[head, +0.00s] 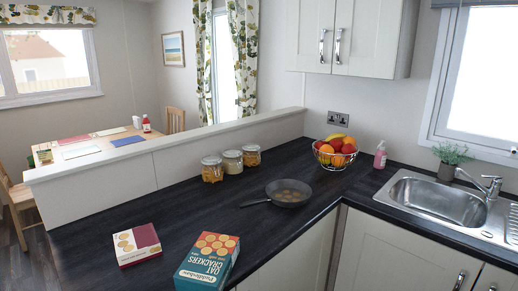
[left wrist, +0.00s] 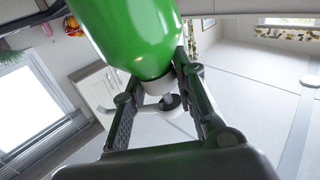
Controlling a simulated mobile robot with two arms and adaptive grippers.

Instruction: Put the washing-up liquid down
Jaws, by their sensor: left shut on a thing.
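The washing-up liquid is a green bottle (left wrist: 128,35) with a white cap, seen in the left wrist view. My left gripper (left wrist: 160,80) is shut on it, with a finger on each side near the capped end. The room looks upside down in this view, with the cap towards the bottom of the picture. The bottle's far end is cut off by the picture's top edge. Neither gripper nor the green bottle shows in the head view. The dark worktop (head: 110,218) is in the head view.
On the worktop are a cracker box (head: 207,262), a red and cream box (head: 137,244), a pan (head: 288,193), several jars (head: 232,162), a fruit bowl (head: 335,153) and a pink soap bottle (head: 380,156). The sink (head: 432,198) is at right, with a plant (head: 449,160) behind.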

